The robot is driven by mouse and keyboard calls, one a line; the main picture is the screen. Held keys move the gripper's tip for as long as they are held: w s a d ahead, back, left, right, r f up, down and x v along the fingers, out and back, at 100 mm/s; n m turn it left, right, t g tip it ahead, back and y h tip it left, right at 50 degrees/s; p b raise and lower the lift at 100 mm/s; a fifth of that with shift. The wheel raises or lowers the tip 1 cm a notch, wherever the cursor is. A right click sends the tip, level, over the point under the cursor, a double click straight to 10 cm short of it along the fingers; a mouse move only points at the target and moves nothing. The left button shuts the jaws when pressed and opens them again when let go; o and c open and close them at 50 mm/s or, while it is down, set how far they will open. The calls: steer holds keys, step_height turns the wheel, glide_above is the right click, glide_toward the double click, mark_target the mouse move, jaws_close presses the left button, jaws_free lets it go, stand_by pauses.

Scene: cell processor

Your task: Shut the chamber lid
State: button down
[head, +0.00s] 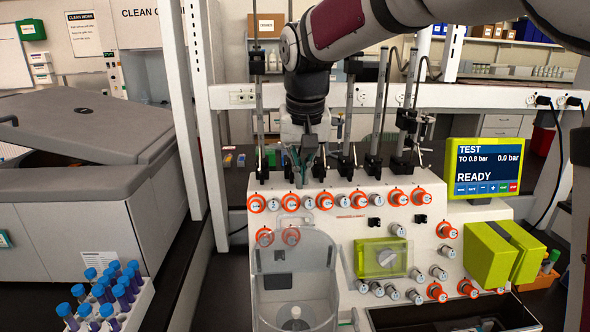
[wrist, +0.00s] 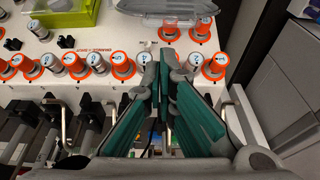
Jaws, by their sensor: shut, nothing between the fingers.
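The clear chamber (head: 268,295) is at the front left of the white processor, with a small bottle-like part inside. Its transparent lid (head: 291,232) appears raised at the chamber's back edge, in front of the orange-ringed knobs. Part of what looks like the clear lid also shows at the top of the wrist view (wrist: 180,8). My gripper (head: 306,172) is shut and empty, pointing down above and behind the lid, over the back of the processor. Its teal-padded fingers (wrist: 172,72) fill the middle of the wrist view, apart from the lid.
Upright rods and clamps (head: 374,125) stand close beside my gripper along the processor's back. A green-framed screen (head: 484,166) reads READY at right. A rack of blue-capped tubes (head: 105,300) is at lower left, near a large grey machine (head: 80,200). Orange-ringed knobs (head: 397,195) line the panel.

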steer(key=x, duration=0.7)
steer(key=shift+p, duration=0.45)
steer(key=shift+f, duration=0.1)
